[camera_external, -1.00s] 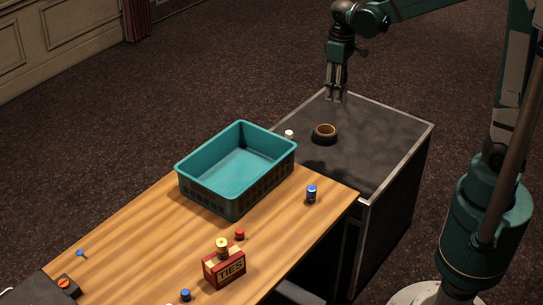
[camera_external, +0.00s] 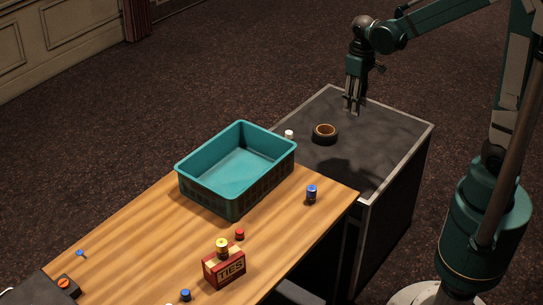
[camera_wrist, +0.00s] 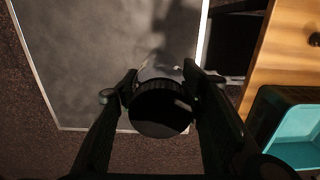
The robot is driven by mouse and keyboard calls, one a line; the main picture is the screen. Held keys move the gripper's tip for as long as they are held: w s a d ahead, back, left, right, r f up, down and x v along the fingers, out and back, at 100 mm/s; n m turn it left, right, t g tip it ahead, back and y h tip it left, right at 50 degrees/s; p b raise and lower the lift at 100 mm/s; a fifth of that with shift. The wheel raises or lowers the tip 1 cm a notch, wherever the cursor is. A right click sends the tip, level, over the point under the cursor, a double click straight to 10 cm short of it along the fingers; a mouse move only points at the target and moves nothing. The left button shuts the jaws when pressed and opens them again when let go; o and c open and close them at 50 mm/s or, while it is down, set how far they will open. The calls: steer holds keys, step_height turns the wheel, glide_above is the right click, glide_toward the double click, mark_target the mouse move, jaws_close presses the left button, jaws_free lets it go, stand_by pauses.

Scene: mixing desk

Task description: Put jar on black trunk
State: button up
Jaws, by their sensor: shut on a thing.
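The jar (camera_wrist: 160,110), with a round black lid and a paler, glassy body, is between the fingers of my gripper (camera_wrist: 160,90) in the wrist view. In the external view my gripper (camera_external: 352,108) hangs pointing down over the back of the black trunk (camera_external: 385,145); the jar is too small or hidden to make out there. The trunk's dark grey top with metal edges also fills the upper left of the wrist view (camera_wrist: 85,60). The fingers are shut on the jar. The gap between jar and trunk is hard to judge.
A dark ring-shaped roll (camera_external: 324,134) lies on the trunk's left part. The trunk's middle and right are clear.

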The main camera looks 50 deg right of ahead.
glide_above(350, 168)
step_height(350, 168, down, 14)
stand_by(0.4)
stand_by(0.3)
step_height(350, 168, down, 6)
steer(key=b, duration=0.1)
steer(key=shift+b, duration=0.4)
steer(key=shift+f, duration=0.15)
steer(key=shift+f+b, duration=0.55)
steer(key=shift+f, duration=1.25)
steer(key=shift+f, duration=0.15)
steer(key=o, duration=0.9)
steer(key=shift+o, duration=0.2)
